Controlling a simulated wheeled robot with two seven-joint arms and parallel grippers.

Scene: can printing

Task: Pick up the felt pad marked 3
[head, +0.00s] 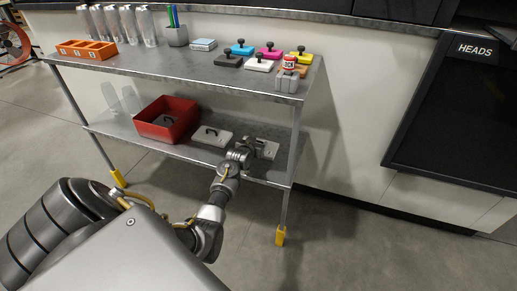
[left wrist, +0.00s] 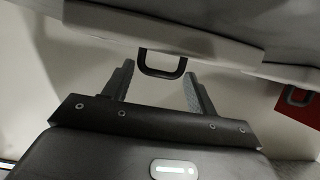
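A pale pad with a dark handle (head: 267,150) lies on the lower shelf at its right end, partly hidden by my left gripper (head: 242,152). Another pale pad with a black handle (head: 206,138) lies left of it. No number is readable on either. In the left wrist view, my left gripper (left wrist: 159,78) is open. A black loop handle (left wrist: 162,66) on a pale pad (left wrist: 150,32) stands between and just beyond the fingertips, with gaps on both sides. My right gripper is in neither view.
A red bin (head: 187,132) with a dark-handled thing inside stands left on the lower shelf (head: 110,126). The upper shelf (head: 140,64) overhangs, holding an orange rack (head: 88,49), bottles and colored handled pads. A metal leg (head: 294,150) stands right of the gripper.

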